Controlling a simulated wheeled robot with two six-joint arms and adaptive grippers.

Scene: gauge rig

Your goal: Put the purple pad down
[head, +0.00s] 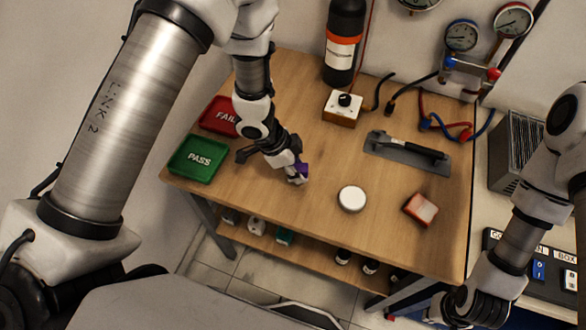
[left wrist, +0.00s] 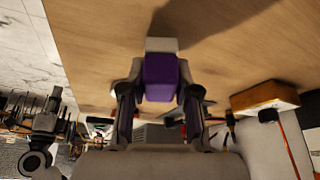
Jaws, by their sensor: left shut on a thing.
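The purple pad (left wrist: 160,78) is between the two fingers of my left gripper (left wrist: 158,92) in the left wrist view, with a pale layer along its far edge. In the head view the purple pad (head: 303,170) shows as a small patch at the fingertips of my left gripper (head: 297,176). The gripper is shut on it over the wooden table (head: 390,235), close to the top. I cannot tell whether the pad touches the table. My right gripper (head: 447,305) is at the lower right of the head view, off the table; its fingers are not clear.
A green PASS tray (head: 184,172) and a red FAIL tray (head: 212,127) lie left of my left gripper. A round white lid-like object (head: 351,198) and a red-and-white block (head: 420,209) lie to its right. A control box (head: 343,113) and black bottle (head: 343,60) stand behind.

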